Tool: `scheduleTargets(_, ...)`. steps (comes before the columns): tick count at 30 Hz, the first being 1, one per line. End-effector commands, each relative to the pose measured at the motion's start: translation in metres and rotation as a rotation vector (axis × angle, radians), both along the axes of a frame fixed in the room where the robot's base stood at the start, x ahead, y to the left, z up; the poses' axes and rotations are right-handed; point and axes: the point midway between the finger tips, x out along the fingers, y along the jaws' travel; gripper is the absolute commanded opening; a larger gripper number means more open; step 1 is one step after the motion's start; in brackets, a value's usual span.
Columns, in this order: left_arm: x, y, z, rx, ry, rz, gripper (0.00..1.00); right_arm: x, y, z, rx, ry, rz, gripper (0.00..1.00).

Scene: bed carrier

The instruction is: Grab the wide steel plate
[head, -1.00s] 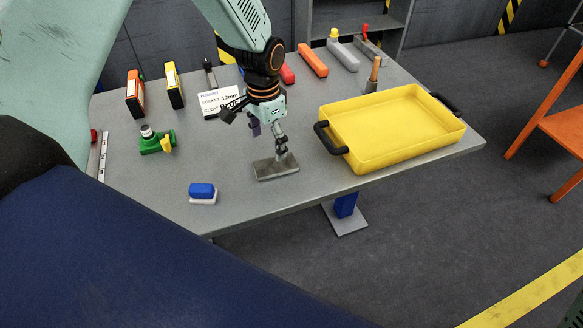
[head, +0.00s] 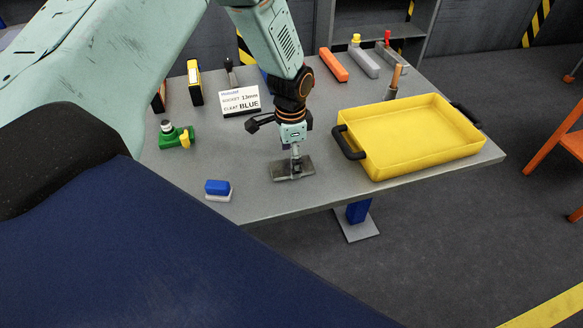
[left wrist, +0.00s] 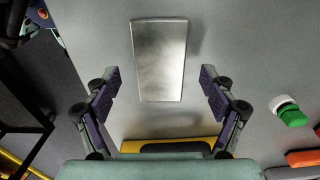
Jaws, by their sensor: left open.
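The wide steel plate (head: 306,170) is a flat grey rectangle lying on the grey table near its front edge. In the left wrist view the plate (left wrist: 159,60) lies ahead of and between my open fingers. My left gripper (head: 294,160) points down just above the plate in the head view and hides part of it. The left wrist view shows its two fingers (left wrist: 160,90) spread wide with nothing between them; I cannot tell the exact height above the plate. My right gripper is not in view.
A yellow tray (head: 410,140) with black handles stands to the right of the plate. A blue and white block (head: 218,188) and a green fitting (head: 176,137) lie to the left. A sign (head: 239,101) and several coloured items stand behind.

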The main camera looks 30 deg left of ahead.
Motion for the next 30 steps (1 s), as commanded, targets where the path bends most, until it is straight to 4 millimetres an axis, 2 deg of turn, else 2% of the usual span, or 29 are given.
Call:
scheduleTargets(4, 0.001, -0.002, -0.016, 0.001, -0.001, -0.002, 0.83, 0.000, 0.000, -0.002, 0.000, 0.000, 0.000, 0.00)
scheduleTargets(12, 0.001, -0.002, -0.018, 0.001, -0.002, -0.002, 0.83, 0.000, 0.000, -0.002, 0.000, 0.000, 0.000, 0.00)
scheduleTargets(30, 0.001, -0.002, -0.018, 0.000, -0.001, -0.001, 0.33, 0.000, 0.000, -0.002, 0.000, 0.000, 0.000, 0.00)
